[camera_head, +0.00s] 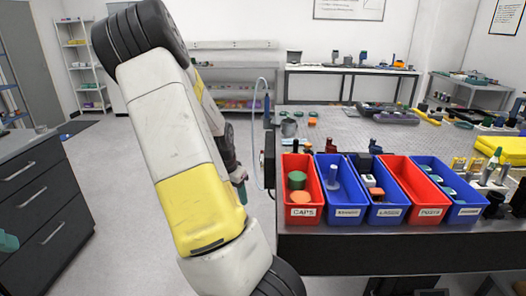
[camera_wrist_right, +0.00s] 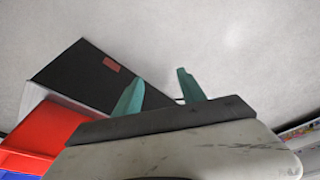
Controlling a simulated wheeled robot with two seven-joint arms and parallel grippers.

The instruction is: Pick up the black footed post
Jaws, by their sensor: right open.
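I cannot pick out the black footed post for certain. Small dark items (camera_head: 330,146) stand behind the bins, and dark round pieces (camera_head: 493,205) stand at the bench's right front; their feet are too small to tell. A blue-grey post (camera_head: 333,176) stands in the second bin. My right gripper (camera_head: 239,182) hangs left of the bench, beside the bins. In the right wrist view, its teal fingers (camera_wrist_right: 161,95) are apart with nothing between them. A teal tip of my left gripper (camera_head: 6,241) shows at the left edge; the rest is out of view.
A red caps bin (camera_head: 303,214), a blue bin (camera_head: 345,215), another blue bin (camera_head: 386,217), a red bin (camera_head: 430,214) and a blue bin (camera_head: 468,214) line the bench front (camera_head: 350,240). Dark drawers (camera_head: 45,215) stand left. Open floor lies between.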

